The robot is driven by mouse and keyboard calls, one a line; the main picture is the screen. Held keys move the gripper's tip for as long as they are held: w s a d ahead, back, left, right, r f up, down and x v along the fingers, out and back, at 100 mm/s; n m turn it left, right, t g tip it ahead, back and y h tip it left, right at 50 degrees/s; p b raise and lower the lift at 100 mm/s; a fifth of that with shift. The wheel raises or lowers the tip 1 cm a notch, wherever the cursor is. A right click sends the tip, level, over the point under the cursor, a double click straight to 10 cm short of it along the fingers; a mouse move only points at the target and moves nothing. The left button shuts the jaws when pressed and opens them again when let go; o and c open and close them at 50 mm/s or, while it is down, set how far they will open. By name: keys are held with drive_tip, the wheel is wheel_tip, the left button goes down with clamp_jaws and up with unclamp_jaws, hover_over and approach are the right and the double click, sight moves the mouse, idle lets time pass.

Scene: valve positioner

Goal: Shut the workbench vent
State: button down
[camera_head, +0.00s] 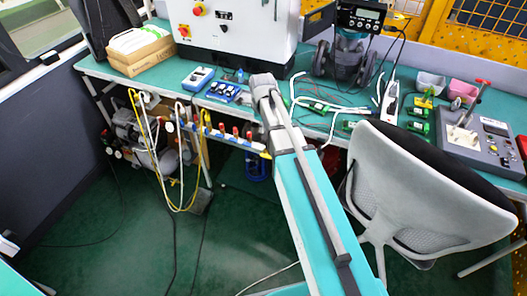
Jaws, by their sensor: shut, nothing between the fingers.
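No part is clearly marked as the workbench vent, so I cannot tell which fitting it is. A row of small valves (222,134) with red and blue parts runs along the front edge of the workbench (150,82). Yellow and white hoses (183,207) hang from the left end of the row. My gripper cannot be made out.
A compressor (142,138) stands under the bench at left. An office chair (415,190) stands right of my arm. A white cabinet (240,35), a control box (480,140) and several small parts stand on the bench. The green floor (110,235) at left is mostly clear, with loose cables.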

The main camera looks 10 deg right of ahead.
sight(262, 153)
drive_tip(key=shift+f, duration=0.1)
wheel_tip(262, 153, down, 14)
drive_tip(key=b, duration=1.4)
idle(0.3)
drive_tip(key=shift+d, duration=0.2)
drive_tip(key=shift+a, duration=0.2)
drive_tip(key=shift+w+a, duration=0.1)
drive_tip(key=shift+a, duration=0.05)
idle(1.0)
drive_tip(key=shift+w+a+f+b, duration=0.3)
drive_tip(key=shift+a+f+b, duration=0.1)
drive_tip(key=shift+f+b, duration=0.25)
idle(0.5)
drive_tip(key=shift+s+d+r, duration=0.1)
drive_tip(key=shift+r, duration=0.05)
idle(0.3)
